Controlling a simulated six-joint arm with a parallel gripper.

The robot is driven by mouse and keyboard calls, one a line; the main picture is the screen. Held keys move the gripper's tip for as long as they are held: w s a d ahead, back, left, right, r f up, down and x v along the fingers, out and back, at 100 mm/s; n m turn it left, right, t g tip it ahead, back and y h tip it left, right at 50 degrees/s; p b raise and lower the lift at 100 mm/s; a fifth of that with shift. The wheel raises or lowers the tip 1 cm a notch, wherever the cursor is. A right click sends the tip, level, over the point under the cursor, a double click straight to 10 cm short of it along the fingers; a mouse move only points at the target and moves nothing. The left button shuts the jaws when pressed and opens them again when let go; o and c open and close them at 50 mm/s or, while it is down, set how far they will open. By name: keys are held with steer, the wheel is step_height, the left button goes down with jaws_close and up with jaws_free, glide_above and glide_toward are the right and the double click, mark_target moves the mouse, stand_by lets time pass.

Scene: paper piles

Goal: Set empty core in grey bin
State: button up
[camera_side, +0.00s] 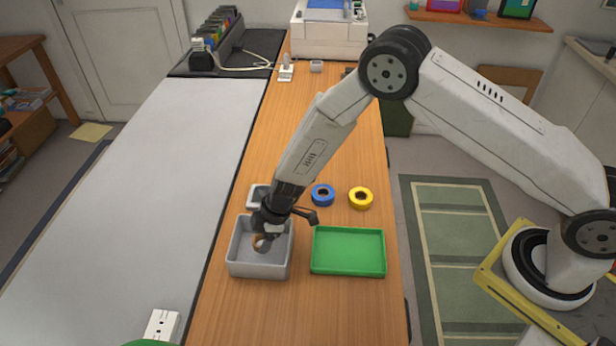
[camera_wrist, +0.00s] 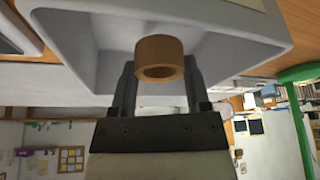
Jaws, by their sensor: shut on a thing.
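The empty core (camera_wrist: 160,57) is a short brown cardboard ring. In the wrist view it sits between the two dark fingers of my gripper (camera_wrist: 160,85), which is shut on it. In the side view the core (camera_side: 260,243) shows at the gripper's lower end, within the outline of the grey bin. The grey bin (camera_side: 259,270) is an open box on the wooden table; its inside and wall (camera_wrist: 70,45) fill the upper wrist view. My gripper (camera_side: 266,228) reaches over the bin's back part. I cannot tell whether the core touches the bin floor.
A green tray (camera_side: 348,271) lies empty right of the bin. A blue tape roll (camera_side: 322,195) and a yellow tape roll (camera_side: 361,198) lie behind the tray. A smaller grey container (camera_side: 257,193) stands behind the bin, partly hidden by my arm. A white printer (camera_side: 328,35) stands at the far end.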

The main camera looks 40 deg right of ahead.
steer(key=shift+w+f, duration=0.1)
steer(key=shift+f, duration=1.55)
steer(key=shift+f, duration=0.15)
steer(key=o, duration=1.2)
steer(key=shift+o, duration=0.2)
steer(key=shift+r, duration=0.2)
steer(key=v, duration=1.2)
